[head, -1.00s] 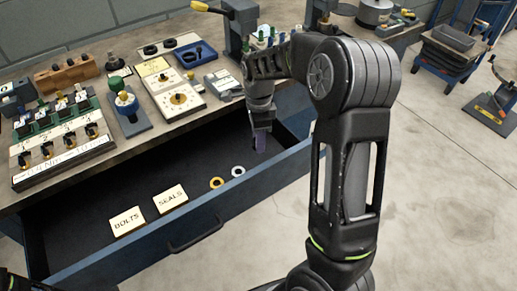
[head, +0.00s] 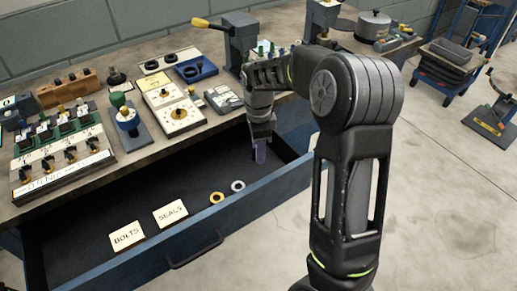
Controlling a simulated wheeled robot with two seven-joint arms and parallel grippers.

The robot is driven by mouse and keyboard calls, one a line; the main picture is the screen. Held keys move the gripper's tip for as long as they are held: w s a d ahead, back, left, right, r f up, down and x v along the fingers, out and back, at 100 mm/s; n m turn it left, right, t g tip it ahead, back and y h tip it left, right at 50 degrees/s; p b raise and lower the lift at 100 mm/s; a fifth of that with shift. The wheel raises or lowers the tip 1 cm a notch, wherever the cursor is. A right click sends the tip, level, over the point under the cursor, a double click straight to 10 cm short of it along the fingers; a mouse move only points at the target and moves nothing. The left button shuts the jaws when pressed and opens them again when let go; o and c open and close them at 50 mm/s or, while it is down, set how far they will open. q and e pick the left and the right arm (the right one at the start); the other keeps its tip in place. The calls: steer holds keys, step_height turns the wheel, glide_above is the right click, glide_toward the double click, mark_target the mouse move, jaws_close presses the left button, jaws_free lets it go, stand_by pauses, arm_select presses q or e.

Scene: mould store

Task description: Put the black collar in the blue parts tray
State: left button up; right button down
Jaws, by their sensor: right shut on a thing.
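My right gripper (head: 260,153) points down inside the open drawer, near its right end. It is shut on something. A narrow purplish piece shows at its jaws, and I cannot tell whether it is a fingertip or the held thing. The blue parts tray (head: 213,69) lies at the back of the bench, with a dark ring shape in it. My left gripper is not in view.
A cream panel (head: 175,112), a green-knobbed fixture (head: 127,118) and a switch board (head: 65,165) crowd the bench front.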

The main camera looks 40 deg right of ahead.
steer(key=shift+r+p, duration=1.65)
steer(key=shift+r, duration=0.6)
steer(key=n, duration=0.4)
steer(key=shift+a+n, duration=0.15)
steer(key=shift+n, duration=0.95)
steer(key=w+a+n, duration=0.4)
steer(key=a+n, duration=1.2)
steer(key=a, duration=0.1)
steer(key=shift+r+n, duration=0.3)
steer(key=shift+r, duration=0.05)
steer(key=shift+d, duration=0.15)
